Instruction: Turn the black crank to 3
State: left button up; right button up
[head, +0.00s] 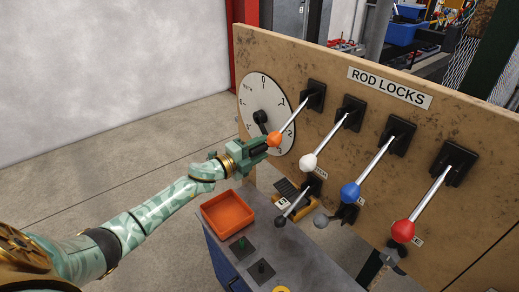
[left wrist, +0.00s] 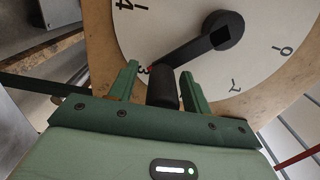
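The black crank (left wrist: 195,45) is on a round white numbered dial (left wrist: 130,30) in the left wrist view. Its arm runs from the hub toward the lower left and ends beside the numeral 3. Its black cylindrical handle (left wrist: 162,90) stands between the two green fingers of my left gripper (left wrist: 162,82), with visible gaps on both sides, so the gripper is open around it. In the head view, my left gripper (head: 266,145) is at the lower edge of the dial (head: 250,98). An orange knob hides part of the crank there. My right gripper is not in view.
Rod levers with orange (head: 274,138), white (head: 308,162), blue (head: 350,192) and red (head: 403,231) knobs jut from the wooden panel (head: 300,60). The orange knob is close to my left gripper. An orange tray (head: 228,212) sits on the grey bench (head: 300,262) below.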

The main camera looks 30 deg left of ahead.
pick_arm(q)
jog(key=p+v, duration=0.2)
jog(key=v, duration=1.4)
jog(key=shift+s+p, duration=0.2)
jog(key=shift+p, duration=0.2)
jog(key=shift+a, duration=0.1)
